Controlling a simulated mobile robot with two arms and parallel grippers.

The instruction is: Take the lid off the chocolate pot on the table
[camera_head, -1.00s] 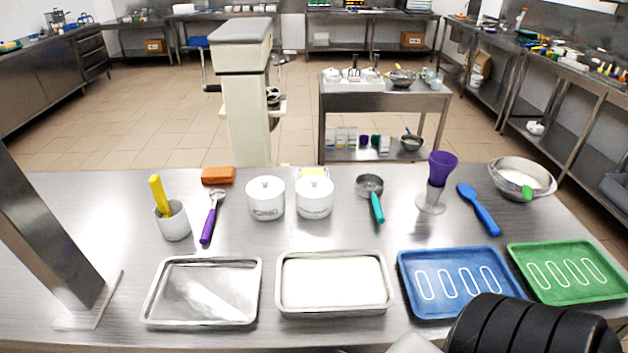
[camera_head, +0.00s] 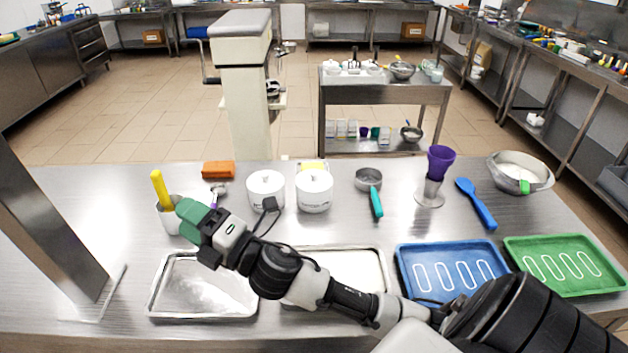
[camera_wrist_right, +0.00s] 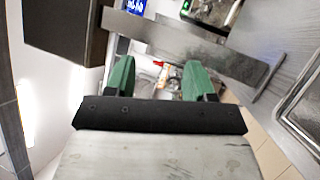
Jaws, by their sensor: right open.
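Two white lidded pots stand side by side at the back middle of the steel table in the head view: a left pot (camera_head: 265,192) and a right pot (camera_head: 314,192). Both have their lids on. Their labels are too small to read, so I cannot tell which holds chocolate. My right gripper (camera_head: 190,213) has green fingers and hangs left of the pots, near the white cup. In the right wrist view its fingers (camera_wrist_right: 158,75) are apart with nothing between them. The pots do not show there. My left gripper is not in view.
A steel tray (camera_head: 162,290) and a second tray (camera_head: 385,275) lie under my right arm. A teal-handled scoop (camera_head: 375,200) is right of the pots. An orange block (camera_head: 218,170) lies behind.

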